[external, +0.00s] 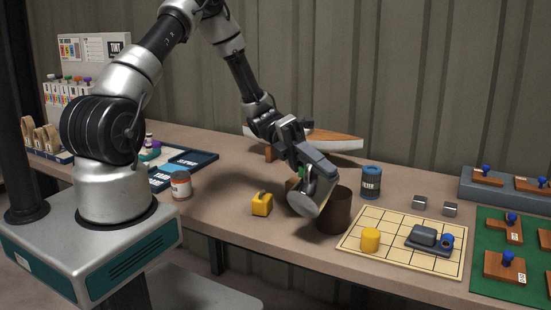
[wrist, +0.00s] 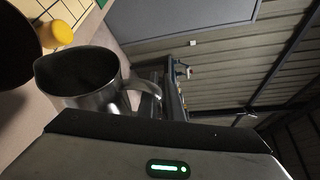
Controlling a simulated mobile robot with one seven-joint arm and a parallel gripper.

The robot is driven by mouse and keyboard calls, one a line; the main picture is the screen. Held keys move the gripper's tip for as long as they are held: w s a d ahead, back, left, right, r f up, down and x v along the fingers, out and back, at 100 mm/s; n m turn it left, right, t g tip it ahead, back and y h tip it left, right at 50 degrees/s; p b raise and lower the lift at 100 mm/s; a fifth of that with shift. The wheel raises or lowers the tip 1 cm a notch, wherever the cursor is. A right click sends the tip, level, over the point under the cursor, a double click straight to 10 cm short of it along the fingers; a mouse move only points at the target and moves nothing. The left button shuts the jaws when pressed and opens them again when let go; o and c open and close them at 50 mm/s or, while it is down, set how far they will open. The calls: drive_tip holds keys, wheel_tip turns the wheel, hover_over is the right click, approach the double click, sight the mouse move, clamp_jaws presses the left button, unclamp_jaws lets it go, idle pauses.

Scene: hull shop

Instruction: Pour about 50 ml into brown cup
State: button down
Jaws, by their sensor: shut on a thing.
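My gripper (external: 312,166) is shut on the handle of a silver metal jug (external: 315,193), low over the bench. The jug is tilted in the external view. In the wrist view the jug (wrist: 88,88) shows its spout and dark mouth, with its handle at the jaws (wrist: 152,92); its liquid level cannot be made out. The brown cup (external: 336,215) stands on the bench just right of the jug, which partly covers it. In the wrist view the cup (wrist: 14,38) is a dark shape at the left edge, beside the spout. No stream of liquid is visible.
A grid board (external: 385,252) with a yellow cylinder (external: 370,240) and a grey block (external: 428,236) lies right of the cup. A blue can (external: 371,182) stands behind it. A yellow block (external: 262,205) sits left of the jug. A model boat hull (external: 335,140) is behind.

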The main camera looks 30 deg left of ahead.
drive_tip(key=shift+w+r, duration=0.2)
drive_tip(key=shift+r, duration=0.05)
drive_tip(key=shift+w+r+n+p, duration=0.25)
drive_tip(key=shift+n+p, duration=0.05)
drive_tip(key=shift+p, duration=0.05)
drive_tip(key=shift+w+d+r+n+g+p, duration=0.15)
drive_tip(key=shift+w+n+g+p, duration=0.2)
drive_tip(key=shift+w+p, duration=0.3)
drive_tip(key=shift+w+d+r+n+h+p, duration=0.1)
drive_tip(key=shift+w+r+n+h+p, duration=0.1)
drive_tip(key=shift+w, duration=0.1)
drive_tip(key=shift+w+r+n+h+p, duration=0.1)
drive_tip(key=shift+w+p, duration=0.1)
drive_tip(key=shift+w, duration=0.1)
idle(0.3)
drive_tip(key=shift+w+r+n+p, duration=0.1)
drive_tip(key=shift+r+n+p, duration=0.05)
drive_tip(key=shift+n+p, duration=0.3)
idle(0.8)
